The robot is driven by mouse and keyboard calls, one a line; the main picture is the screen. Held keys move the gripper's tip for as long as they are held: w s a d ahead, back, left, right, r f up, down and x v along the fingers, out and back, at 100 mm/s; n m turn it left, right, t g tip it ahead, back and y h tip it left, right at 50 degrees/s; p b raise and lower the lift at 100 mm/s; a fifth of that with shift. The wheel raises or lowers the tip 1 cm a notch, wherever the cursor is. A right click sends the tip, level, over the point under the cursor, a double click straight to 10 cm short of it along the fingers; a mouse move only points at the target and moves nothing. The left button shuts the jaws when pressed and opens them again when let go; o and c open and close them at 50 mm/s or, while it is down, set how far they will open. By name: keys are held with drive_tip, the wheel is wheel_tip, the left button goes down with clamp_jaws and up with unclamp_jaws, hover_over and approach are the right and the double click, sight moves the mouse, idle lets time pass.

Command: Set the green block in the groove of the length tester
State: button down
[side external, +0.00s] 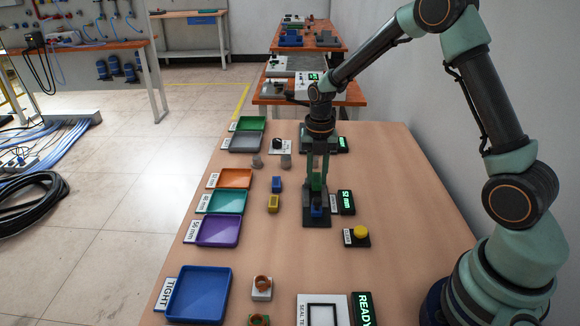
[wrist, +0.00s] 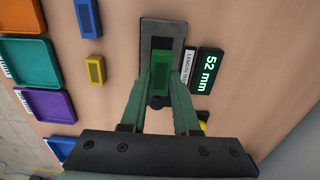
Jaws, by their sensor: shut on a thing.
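The green block (side external: 316,182) is between the fingers of my gripper (side external: 317,186), which is shut on it. In the wrist view the green block (wrist: 161,62) lies between the fingertips (wrist: 160,80), over the dark plate of the length tester (wrist: 150,30). In the side view the length tester (side external: 316,222) is directly under my gripper, with a small blue part (side external: 317,211) low on it. The fingers hide much of the groove, and I cannot tell whether the block touches its floor. The tester's display (wrist: 207,72) reads 52 mm.
A blue block (side external: 277,184) and a yellow block (side external: 273,204) stand left of the tester. Orange, teal and purple trays (side external: 218,231) line the table's left edge. A yellow button (side external: 360,232) is at the right front of the tester.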

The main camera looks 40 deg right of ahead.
sight(317, 179)
drive_tip(key=shift+f, duration=2.1)
drive_tip(key=shift+f, duration=0.2)
drive_tip(key=c, duration=0.7)
unclamp_jaws()
drive_tip(key=shift+o, duration=0.2)
drive_tip(key=shift+r, duration=0.1)
